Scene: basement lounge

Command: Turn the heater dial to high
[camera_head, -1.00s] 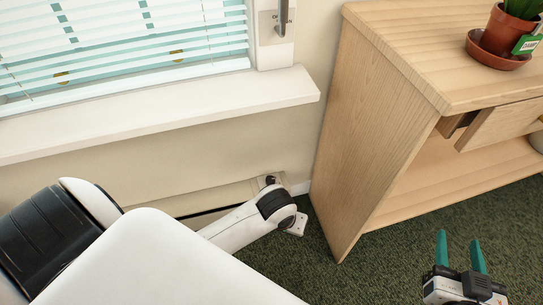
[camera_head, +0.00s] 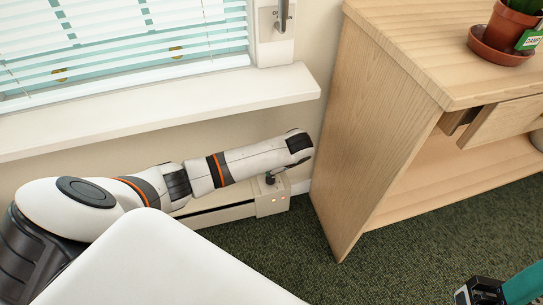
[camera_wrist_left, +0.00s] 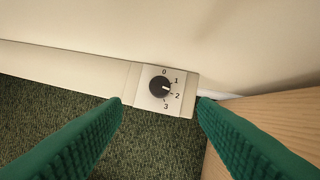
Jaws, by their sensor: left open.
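The heater dial (camera_wrist_left: 159,86) is a round black knob with a white mark, on a pale plate numbered 0, 1, 2 and 3 at the end of the heater (camera_wrist_left: 70,64). Its mark points right, about between 1 and 2. My left gripper (camera_wrist_left: 160,101) is open and empty, with a green finger on each side of the dial in view and apart from it. In the head view, my left arm reaches along the wall over the heater (camera_head: 272,203), and its fingers are not visible. My right gripper (camera_head: 497,291) is cut off at the bottom right, with one teal finger showing.
A wooden cabinet (camera_head: 370,130) stands close to the right of the heater's end, with a potted plant (camera_head: 510,30) on top. The window sill (camera_head: 160,108) juts out above the heater. Green carpet (camera_head: 300,245) in front is clear.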

